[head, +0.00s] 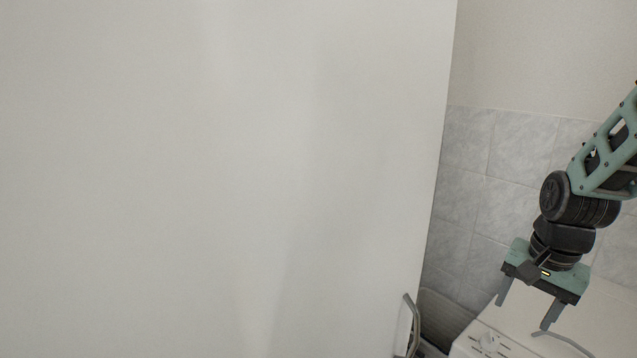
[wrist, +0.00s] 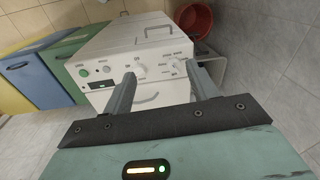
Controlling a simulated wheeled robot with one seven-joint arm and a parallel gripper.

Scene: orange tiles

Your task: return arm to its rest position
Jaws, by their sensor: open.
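My gripper (head: 524,318) hangs at the right of the head view, pointing down, with its two grey fingers apart and nothing between them. It is over or in front of a white appliance (head: 480,347); the exact distance is hard to tell. In the wrist view my gripper (wrist: 162,90) is also open and empty. The white appliance (wrist: 150,102), with knobs, a green button and handles, stands beyond the fingertips there. My arm comes in from the right edge of the head view, bent at a dark joint.
A large white panel (head: 220,180) with a handle (head: 413,325) fills the left and middle of the head view. A tiled wall (head: 490,170) is behind my arm. The wrist view shows blue (wrist: 35,78) and green (wrist: 72,62) cabinets and a red bucket (wrist: 194,22).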

